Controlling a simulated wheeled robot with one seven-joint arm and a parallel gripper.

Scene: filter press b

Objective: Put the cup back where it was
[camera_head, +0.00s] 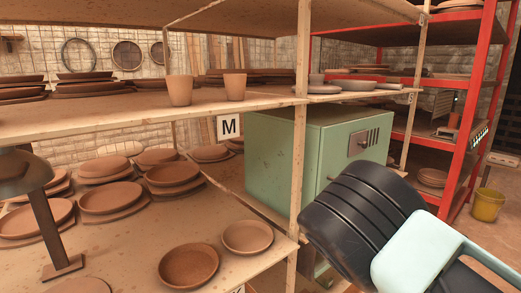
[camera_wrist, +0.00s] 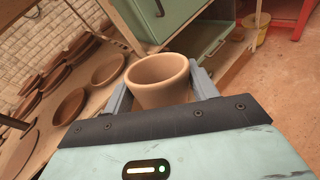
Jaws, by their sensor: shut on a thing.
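A terracotta cup (camera_wrist: 160,90) is between the two grey fingers of my gripper (camera_wrist: 158,80) in the wrist view. The gripper is shut on it, and its wide open rim faces up toward the camera. The lower part of the cup is hidden behind the gripper body. In the head view my arm covers the lower right, and neither the held cup nor the fingers can be seen. Two similar cups, a left one (camera_head: 179,91) and a right one (camera_head: 235,87), stand upright and apart on the upper wooden shelf (camera_head: 120,114).
A wooden post (camera_head: 299,130) rises in front of the shelves. A green metal cabinet (camera_head: 285,155) stands behind it. Clay plates (camera_head: 172,173) fill much of the lower shelf. A red rack (camera_head: 470,120) and yellow bucket (camera_head: 487,205) are at right. Bare shelf lies around the standing cups.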

